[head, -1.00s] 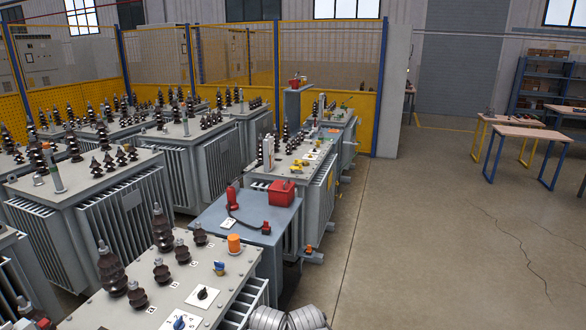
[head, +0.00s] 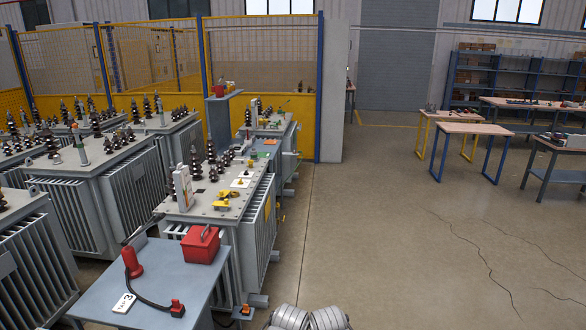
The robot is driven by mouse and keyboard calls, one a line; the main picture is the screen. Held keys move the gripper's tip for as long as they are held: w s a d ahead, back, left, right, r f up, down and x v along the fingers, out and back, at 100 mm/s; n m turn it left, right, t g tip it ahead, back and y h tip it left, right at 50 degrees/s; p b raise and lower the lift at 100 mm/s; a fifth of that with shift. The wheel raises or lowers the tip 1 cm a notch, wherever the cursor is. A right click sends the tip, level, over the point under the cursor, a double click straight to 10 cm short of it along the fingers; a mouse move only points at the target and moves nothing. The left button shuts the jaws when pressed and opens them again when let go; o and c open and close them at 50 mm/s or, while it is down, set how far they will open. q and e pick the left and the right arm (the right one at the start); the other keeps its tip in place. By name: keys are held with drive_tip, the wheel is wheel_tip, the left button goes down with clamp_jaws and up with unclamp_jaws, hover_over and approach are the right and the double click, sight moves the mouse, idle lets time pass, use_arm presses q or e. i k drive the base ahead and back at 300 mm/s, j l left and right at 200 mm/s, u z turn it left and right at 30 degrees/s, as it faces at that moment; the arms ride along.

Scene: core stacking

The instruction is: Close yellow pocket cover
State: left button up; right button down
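Two small yellow parts are on top of the grey transformer (head: 207,211) at the centre-left. The nearer yellow part (head: 222,206) lies toward its front edge and the other yellow part (head: 236,194) sits just behind it. They are too small to tell which is the pocket cover or whether it is open. Neither of my grippers can be made out; only grey rounded parts of my own body show at the bottom edge.
A grey table (head: 150,283) stands in front of the transformer, with a red toolbox (head: 201,244), a red corded device (head: 131,261) and a white tag (head: 124,303). More transformers (head: 104,186) stand left. Open floor (head: 380,240) lies right, with work tables (head: 473,129) beyond.

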sight(222, 193)
drive_tip(key=i, duration=0.9)
drive_tip(key=i+l+u, duration=0.1)
drive_tip(key=i, duration=0.8)
drive_tip(key=i+l+u, duration=0.1)
drive_tip(key=i+u, duration=0.3)
drive_tip(key=i+l+u, duration=0.25)
drive_tip(key=i+u, duration=0.15)
drive_tip(key=i+l+u, duration=0.8)
drive_tip(key=k, duration=0.05)
